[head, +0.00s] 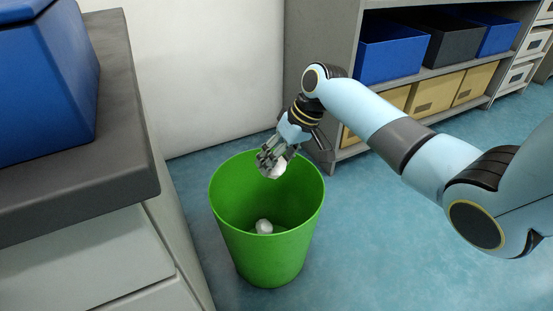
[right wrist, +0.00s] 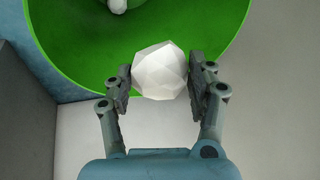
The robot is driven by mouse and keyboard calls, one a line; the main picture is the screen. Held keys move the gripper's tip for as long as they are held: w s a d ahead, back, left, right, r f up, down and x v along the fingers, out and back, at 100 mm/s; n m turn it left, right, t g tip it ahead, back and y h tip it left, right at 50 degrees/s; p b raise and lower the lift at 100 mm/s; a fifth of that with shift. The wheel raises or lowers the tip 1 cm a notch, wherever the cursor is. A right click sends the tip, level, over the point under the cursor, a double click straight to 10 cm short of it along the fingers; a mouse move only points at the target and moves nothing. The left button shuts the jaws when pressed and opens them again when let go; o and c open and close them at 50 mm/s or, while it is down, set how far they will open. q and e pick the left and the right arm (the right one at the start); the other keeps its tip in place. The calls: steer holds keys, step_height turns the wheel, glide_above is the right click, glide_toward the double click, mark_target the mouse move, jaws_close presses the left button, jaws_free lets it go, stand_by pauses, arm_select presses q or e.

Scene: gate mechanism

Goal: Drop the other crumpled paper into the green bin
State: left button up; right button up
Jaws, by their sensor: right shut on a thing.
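The green bin (head: 266,262) stands on the blue floor in the head view, and its inside fills the upper part of the right wrist view (right wrist: 75,45). My right gripper (head: 272,164) is over the bin's opening, near its back rim. It is shut on a white crumpled paper (head: 276,169), which shows between both fingers in the right wrist view (right wrist: 160,71). Another white crumpled paper (head: 264,226) lies inside the bin, and part of it shows at the top edge of the right wrist view (right wrist: 118,5). My left gripper is not in view.
A cabinet with a dark grey top (head: 120,110) stands close to the left of the bin, with a blue box (head: 45,85) on it. A shelf with blue, black and tan boxes (head: 390,50) is behind my right arm. Open floor (head: 370,240) lies right of the bin.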

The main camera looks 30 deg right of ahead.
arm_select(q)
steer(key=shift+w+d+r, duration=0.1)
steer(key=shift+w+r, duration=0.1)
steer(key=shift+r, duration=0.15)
arm_select(e)
steer(key=shift+f, duration=0.15)
steer(key=o, duration=0.8)
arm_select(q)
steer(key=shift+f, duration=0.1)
arm_select(e)
steer(key=shift+d+r, duration=0.15)
steer(key=shift+r, duration=0.25)
steer(key=v, duration=1.1)
steer(key=shift+s, duration=0.15)
